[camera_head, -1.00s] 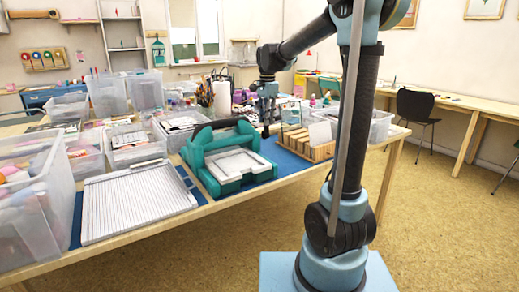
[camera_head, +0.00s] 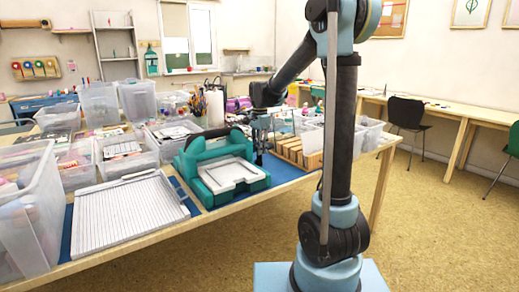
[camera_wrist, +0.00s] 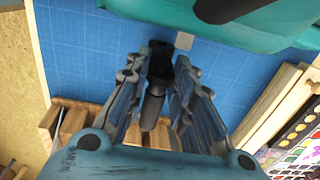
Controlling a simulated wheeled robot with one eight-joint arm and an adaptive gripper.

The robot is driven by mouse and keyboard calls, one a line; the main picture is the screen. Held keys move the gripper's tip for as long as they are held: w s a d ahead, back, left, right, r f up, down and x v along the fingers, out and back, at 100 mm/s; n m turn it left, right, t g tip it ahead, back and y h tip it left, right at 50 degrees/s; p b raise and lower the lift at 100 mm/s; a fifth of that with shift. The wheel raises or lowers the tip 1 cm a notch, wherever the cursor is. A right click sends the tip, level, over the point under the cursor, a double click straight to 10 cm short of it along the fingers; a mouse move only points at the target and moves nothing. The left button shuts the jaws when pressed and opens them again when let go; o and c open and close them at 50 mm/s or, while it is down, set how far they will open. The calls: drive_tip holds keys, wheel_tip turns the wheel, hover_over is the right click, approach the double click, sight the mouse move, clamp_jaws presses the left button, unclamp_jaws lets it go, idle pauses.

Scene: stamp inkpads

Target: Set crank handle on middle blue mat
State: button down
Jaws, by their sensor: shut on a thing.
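My gripper (camera_wrist: 158,80) is shut on the dark crank handle (camera_wrist: 153,103), which lies between the two fingers in the wrist view. The handle has a black end and a grey-black grip. It is over the blue gridded mat (camera_wrist: 85,60); I cannot tell whether it touches it. In the head view my gripper (camera_head: 258,155) points down just right of the teal press (camera_head: 193,165). Blue mat (camera_head: 283,170) shows there between the press and the wooden rack. The handle is too small to make out in the head view.
The wooden rack (camera_head: 291,150) stands close on the right of the gripper. A white ridged board (camera_head: 128,212) lies on blue mat at the left. Clear bins (camera_head: 28,205) crowd the table's left and back. The teal press borders the clear mat strip.

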drive_tip(key=c, duration=1.4)
unclamp_jaws()
drive_tip(key=shift+o, duration=0.2)
wheel_tip(320, 180, up, 11)
drive_tip(key=s+d+n, duration=0.2)
drive_tip(key=s+d, duration=0.4)
drive_tip(key=s, duration=0.2)
drive_tip(key=s+d+f+n+t, duration=0.1)
drive_tip(key=s+d+f+n, duration=0.3)
drive_tip(key=s+f, duration=0.5)
drive_tip(key=s+d+f+n+t, duration=0.1)
drive_tip(key=s+d+f+n, duration=0.4)
drive_tip(key=s+f, duration=0.5)
drive_tip(key=s+d, duration=0.2)
drive_tip(key=s, duration=0.4)
drive_tip(key=shift+s+d, duration=0.25)
drive_tip(key=shift+s, duration=0.1)
